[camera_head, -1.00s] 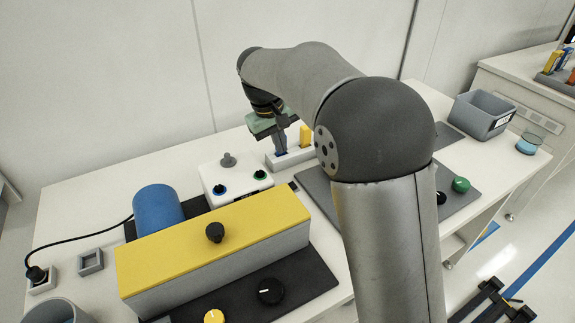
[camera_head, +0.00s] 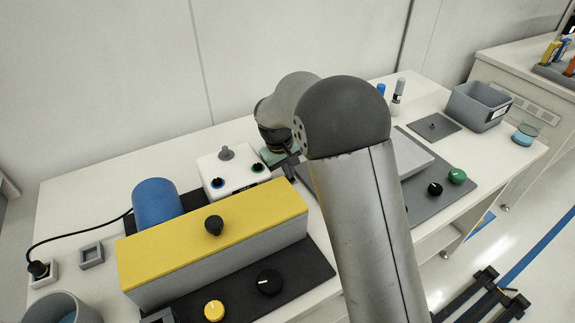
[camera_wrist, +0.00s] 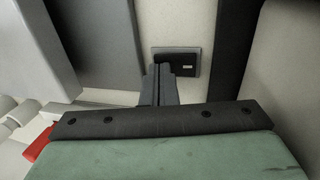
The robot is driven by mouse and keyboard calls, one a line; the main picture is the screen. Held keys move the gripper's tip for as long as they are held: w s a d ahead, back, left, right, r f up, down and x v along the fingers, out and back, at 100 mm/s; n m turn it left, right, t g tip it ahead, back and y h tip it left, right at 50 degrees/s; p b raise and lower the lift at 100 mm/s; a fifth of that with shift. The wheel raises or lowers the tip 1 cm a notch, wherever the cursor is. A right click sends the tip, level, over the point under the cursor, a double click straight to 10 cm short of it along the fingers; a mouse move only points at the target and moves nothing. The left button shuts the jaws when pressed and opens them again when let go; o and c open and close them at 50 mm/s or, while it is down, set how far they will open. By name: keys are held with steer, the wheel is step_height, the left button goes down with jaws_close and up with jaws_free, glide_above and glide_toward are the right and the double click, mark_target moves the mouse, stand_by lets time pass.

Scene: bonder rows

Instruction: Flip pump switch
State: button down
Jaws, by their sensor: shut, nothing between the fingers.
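My gripper (camera_wrist: 160,82) is shut and empty in the wrist view. Its fingertips are beside a small dark rectangular plate (camera_wrist: 178,62) with a pale mark, which looks like a switch. The fingers overlap the plate's left edge in the picture, and I cannot tell whether they touch it. No label shows whether this is the pump switch. The box carries a grey knob (camera_head: 226,153) and blue and green-ringed controls.
A long yellow-topped block (camera_head: 165,244) with a black knob and a blue cylinder (camera_head: 157,203) stand left of my gripper. A grey bin (camera_head: 474,108) and a glass dish (camera_head: 527,135) stand at the right. A pale wall (camera_head: 110,80) rises behind the bench.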

steer(key=shift+d+f+b, duration=0.1)
steer(key=shift+f+b, duration=0.2)
stand_by(0.4)
